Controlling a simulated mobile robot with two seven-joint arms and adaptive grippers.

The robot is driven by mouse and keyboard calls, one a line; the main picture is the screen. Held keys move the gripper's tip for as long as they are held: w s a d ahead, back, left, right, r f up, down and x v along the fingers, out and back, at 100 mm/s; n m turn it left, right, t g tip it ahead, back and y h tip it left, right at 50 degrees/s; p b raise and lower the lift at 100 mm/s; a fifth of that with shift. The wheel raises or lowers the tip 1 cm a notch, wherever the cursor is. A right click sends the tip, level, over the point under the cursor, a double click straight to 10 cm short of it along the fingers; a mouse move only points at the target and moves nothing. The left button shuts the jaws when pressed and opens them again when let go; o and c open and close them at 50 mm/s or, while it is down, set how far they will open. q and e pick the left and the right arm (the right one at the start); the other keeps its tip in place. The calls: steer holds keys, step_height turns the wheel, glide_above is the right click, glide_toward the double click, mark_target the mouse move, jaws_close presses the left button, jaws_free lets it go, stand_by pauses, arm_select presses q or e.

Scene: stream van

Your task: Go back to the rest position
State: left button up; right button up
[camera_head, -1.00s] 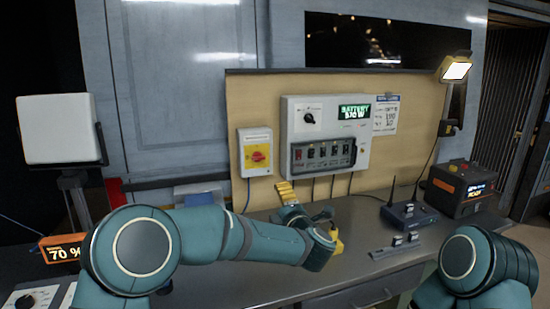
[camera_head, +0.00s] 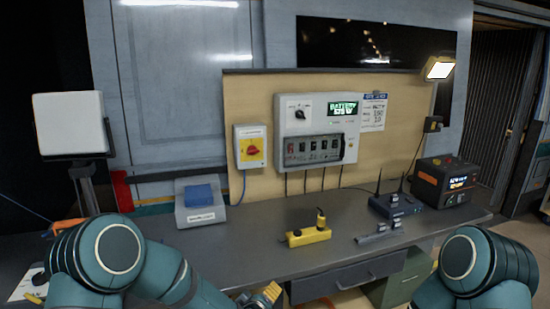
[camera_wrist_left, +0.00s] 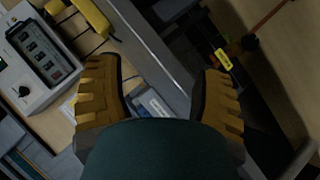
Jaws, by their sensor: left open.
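My left arm is folded in at the lower left of the head view. Its gripper (camera_head: 268,293) shows only as yellow finger tips at the bottom edge, in front of the workbench. In the left wrist view the two ridged yellow fingers (camera_wrist_left: 158,90) stand wide apart with nothing between them. My right arm shows as a teal elbow at the lower right of the head view; its gripper is out of view.
On the grey workbench (camera_head: 260,245) stand a yellow power strip (camera_head: 308,236) with a plug, a router (camera_head: 396,206), a black power box (camera_head: 446,182) and a grey box with a blue top (camera_head: 200,205). A breaker panel (camera_head: 318,125) and red-yellow switch (camera_head: 251,147) hang behind.

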arm_select(q)
steer(key=s+a+f+m+g, duration=0.2)
steer(key=s+f+g, duration=0.1)
steer(key=s, duration=0.5)
steer(key=s+a+f+m+g+h, duration=0.1)
steer(key=s+a+f+m+g, duration=0.1)
steer(key=s+f, duration=0.4)
steer(key=s+a+f+m+g, duration=0.2)
steer(key=s+a+f+g, duration=0.1)
steer(key=s, duration=0.8)
step_height(320, 180, down, 2)
steer(key=shift+s+m+g+h, duration=0.3)
steer(key=shift+s+m+g, duration=0.1)
steer(key=shift+g, duration=0.4)
